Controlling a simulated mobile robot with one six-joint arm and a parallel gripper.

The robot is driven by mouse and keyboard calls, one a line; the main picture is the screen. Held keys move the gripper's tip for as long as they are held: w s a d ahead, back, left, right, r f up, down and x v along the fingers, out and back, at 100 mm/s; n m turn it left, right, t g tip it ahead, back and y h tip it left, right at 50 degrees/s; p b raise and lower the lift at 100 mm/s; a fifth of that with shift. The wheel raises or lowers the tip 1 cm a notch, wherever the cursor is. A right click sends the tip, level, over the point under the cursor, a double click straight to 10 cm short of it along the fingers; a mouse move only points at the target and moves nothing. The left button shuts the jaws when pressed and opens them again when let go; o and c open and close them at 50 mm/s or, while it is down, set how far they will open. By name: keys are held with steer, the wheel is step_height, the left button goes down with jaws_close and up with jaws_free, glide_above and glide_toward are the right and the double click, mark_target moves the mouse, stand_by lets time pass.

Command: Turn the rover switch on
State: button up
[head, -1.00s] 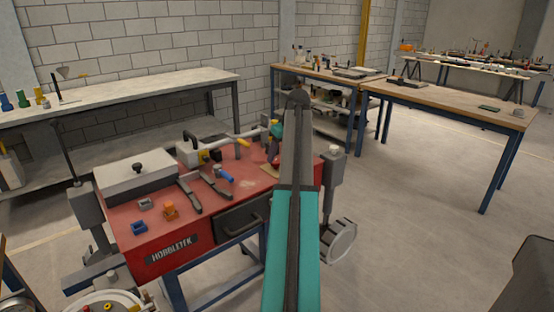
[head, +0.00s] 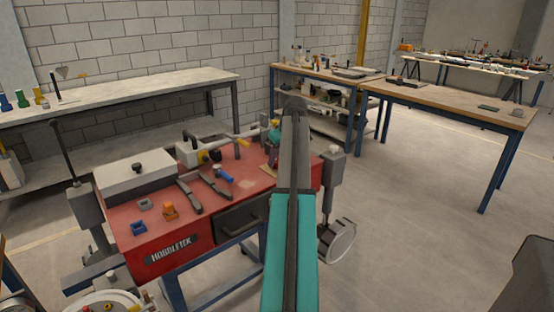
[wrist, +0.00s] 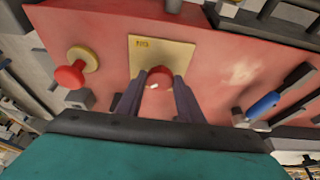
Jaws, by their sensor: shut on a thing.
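The red knob of a switch (wrist: 160,73) stands on a pale yellow plate (wrist: 172,52) with small lettering, set in the red bench top. In the wrist view my gripper (wrist: 159,82) has its two dark fingers on either side of this knob, shut on it. A small pale mark shows on the knob. I cannot tell the switch's setting.
A red mushroom button with a yellow collar (wrist: 73,74) stands left of the plate in the wrist view. A blue-handled lever (wrist: 263,106) is to the right. The red bench (head: 240,187) also carries a grey lidded box (head: 134,174) and small blocks.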

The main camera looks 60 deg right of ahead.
steer(key=shift+a+r+m+p, duration=0.1)
steer(key=shift+m+p, duration=0.2)
steer(key=m+h+p, duration=0.1)
steer(key=m+p, duration=0.1)
steer(key=m, duration=0.1)
steer(key=shift+w+a+g, duration=0.1)
steer(key=shift+a+g, duration=0.05)
steer(key=shift+g, duration=0.25)
steer(key=m+p, duration=0.1)
steer(key=m+g+h+p, duration=0.1)
steer(key=m, duration=0.1)
steer(key=m+p, duration=0.1)
steer(key=m, duration=0.1)
steer(key=shift+w+g+h, duration=0.25)
steer(key=shift+g+h, duration=0.05)
steer(key=shift+h, duration=0.1)
steer(key=m, duration=0.1)
steer(key=m+g+p, duration=0.1)
steer(key=m, duration=0.3)
steer(key=shift+w+g, duration=0.25)
steer(key=shift+g, duration=0.15)
steer(key=shift+w+m+g+p, duration=0.15)
steer(key=shift+m+g+p, duration=0.45)
steer(key=shift+m, duration=1.5)
steer(key=o, duration=1.1)
steer(key=shift+c, duration=0.2)
steer(key=shift+a, duration=0.1)
